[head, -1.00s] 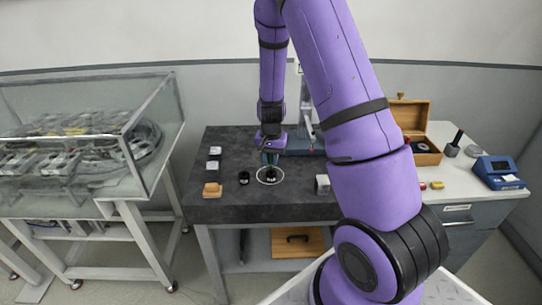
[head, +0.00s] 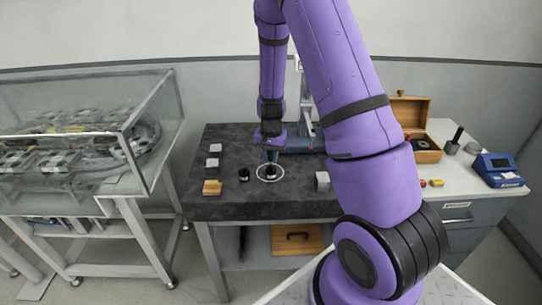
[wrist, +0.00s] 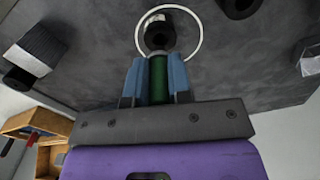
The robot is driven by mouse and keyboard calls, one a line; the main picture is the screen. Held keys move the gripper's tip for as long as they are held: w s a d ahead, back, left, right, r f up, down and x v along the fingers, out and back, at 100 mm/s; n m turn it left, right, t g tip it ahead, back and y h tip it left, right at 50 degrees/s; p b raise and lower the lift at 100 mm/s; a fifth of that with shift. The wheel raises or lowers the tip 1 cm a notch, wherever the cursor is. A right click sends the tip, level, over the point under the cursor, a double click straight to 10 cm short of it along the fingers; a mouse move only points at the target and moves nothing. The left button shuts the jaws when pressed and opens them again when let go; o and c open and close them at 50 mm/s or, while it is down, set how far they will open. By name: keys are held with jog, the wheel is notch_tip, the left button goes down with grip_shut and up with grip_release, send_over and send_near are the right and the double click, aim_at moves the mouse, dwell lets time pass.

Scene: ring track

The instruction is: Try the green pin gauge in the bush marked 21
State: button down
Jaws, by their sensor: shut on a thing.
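My gripper (wrist: 157,82) has blue fingers and is shut on the green pin gauge (wrist: 158,80), as the wrist view shows. The pin points toward a black bush (wrist: 159,33) with a pale label, which stands inside a white ring on the dark bench top. The pin's end overlaps the bush's near edge in this view; I cannot tell whether it touches or enters the bore. In the head view my gripper (head: 270,156) is just above the ringed bush (head: 270,171). A second black bush (head: 243,174) stands to its left. The bush numbers are too small to read.
A grey block (head: 322,181) stands right of the ring. A wooden block (head: 212,187) and small pale-topped blocks line the bench's left side. An open wooden box (head: 425,148) and a blue device (head: 493,171) are on the right counter. A glass-covered table is at left.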

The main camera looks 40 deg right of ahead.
aim_at(271, 161)
jog(key=shift+f, duration=1.8)
dwell(0.9)
jog(key=shift+r, duration=1.85)
dwell(1.0)
jog(key=shift+r, duration=1.95)
